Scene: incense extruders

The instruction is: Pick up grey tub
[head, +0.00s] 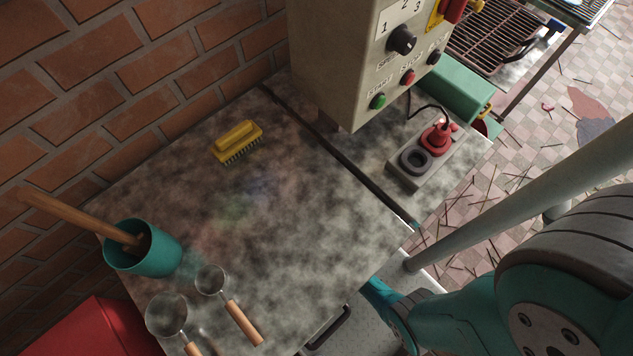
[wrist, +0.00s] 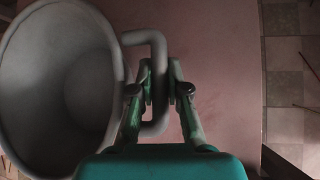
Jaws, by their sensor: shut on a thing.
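The grey tub (wrist: 58,85) fills the left of the wrist view, with its open mouth facing my camera and its inside looking empty. Its bent grey handle (wrist: 150,38) sticks out from the right side of the rim. My gripper (wrist: 160,78) has its green fingers on either side of the handle and is shut on it. The fingers hide part of the handle. Neither the tub nor my gripper shows in the head view; only my arm is there, at the right.
A plain pinkish surface (wrist: 220,80) lies under the tub. In the head view, the mottled worktop (head: 300,220) carries a yellow brush (head: 237,142), a teal pot (head: 145,255) and strainers (head: 210,280). A control box (head: 350,60) stands behind. Sticks litter the tiled floor (head: 540,140).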

